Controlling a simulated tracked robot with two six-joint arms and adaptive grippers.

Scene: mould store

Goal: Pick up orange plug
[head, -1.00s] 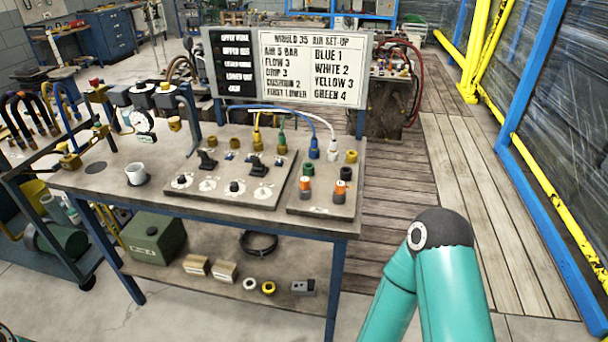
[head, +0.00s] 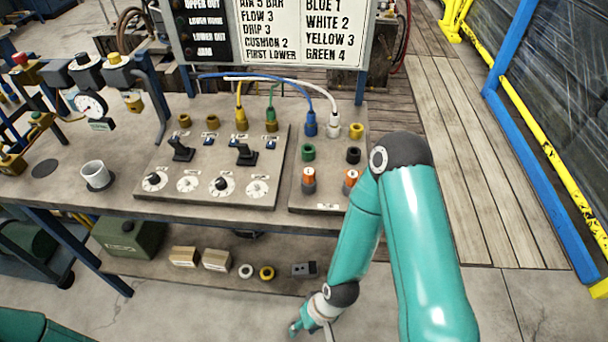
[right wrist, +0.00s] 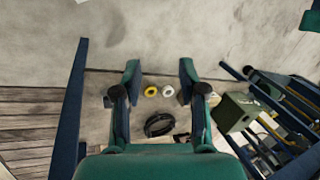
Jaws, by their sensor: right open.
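Two plugs with orange tops and grey lower parts stand on the right-hand panel of the bench: the left orange plug (head: 308,181) and the right orange plug (head: 351,179), the latter close beside my right arm's outline. My right gripper (head: 300,327) hangs low at the bottom of the head view, below and in front of the bench, well apart from both plugs. In the right wrist view its fingers (right wrist: 159,75) are spread and empty. No orange plug shows in the right wrist view. My left gripper is not in view.
A sign board (head: 265,30) stands behind. The lower shelf holds a green box (head: 128,238), small boxes and rings. Floor right of the bench is open, bounded by a blue post (head: 540,150).

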